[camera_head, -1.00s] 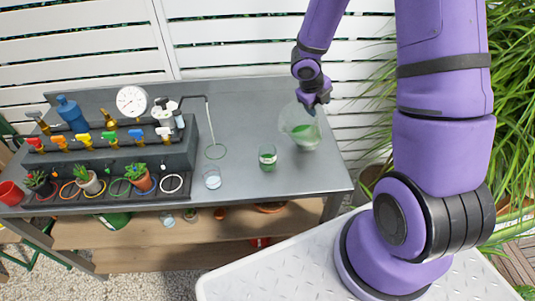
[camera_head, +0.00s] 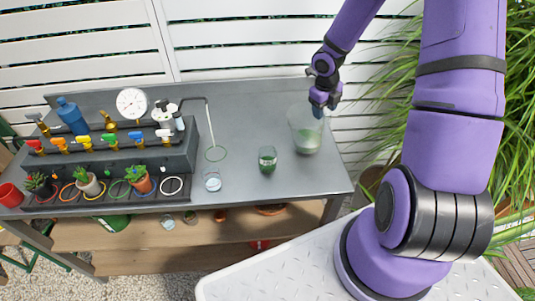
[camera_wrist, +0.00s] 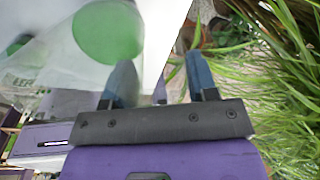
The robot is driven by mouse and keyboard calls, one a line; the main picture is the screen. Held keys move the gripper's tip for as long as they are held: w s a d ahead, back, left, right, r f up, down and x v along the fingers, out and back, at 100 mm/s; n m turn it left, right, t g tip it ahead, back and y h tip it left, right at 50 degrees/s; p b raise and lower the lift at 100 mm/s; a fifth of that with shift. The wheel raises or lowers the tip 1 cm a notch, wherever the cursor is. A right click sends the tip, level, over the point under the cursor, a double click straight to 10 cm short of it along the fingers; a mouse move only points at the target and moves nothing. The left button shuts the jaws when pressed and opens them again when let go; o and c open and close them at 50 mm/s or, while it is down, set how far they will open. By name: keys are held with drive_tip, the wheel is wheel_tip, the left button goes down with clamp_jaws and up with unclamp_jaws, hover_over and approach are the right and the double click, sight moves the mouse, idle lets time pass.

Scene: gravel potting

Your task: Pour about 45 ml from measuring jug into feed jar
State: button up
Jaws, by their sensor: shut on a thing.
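The measuring jug (camera_head: 304,134) is a large clear vessel with green liquid low inside. It looks about upright at the right of the grey bench, near the back edge. My gripper (camera_head: 318,106) is shut on its upper right side; the exact grip is hard to see. Whether the jug's base touches the bench is unclear. In the wrist view my gripper (camera_wrist: 162,75) has blue fingers apart, with the jug's green liquid (camera_wrist: 106,36) at upper left. The feed jar (camera_head: 267,158), apparently the small glass with green contents, stands left of the jug, apart from it.
A rack with coloured taps (camera_head: 110,145), a round dial (camera_head: 131,102) and potted plants (camera_head: 88,183) fill the left. Bench space around the jar is clear.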

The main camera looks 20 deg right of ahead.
drive_tip(key=shift+w+d+f+y+b, duration=0.1)
drive_tip(key=shift+d+f+y+b, duration=0.3)
drive_tip(key=shift+d+f+y, duration=0.45)
drive_tip(key=shift+a+f+y, duration=0.1)
drive_tip(key=shift+f+y, duration=0.1)
drive_tip(key=shift+y, duration=0.05)
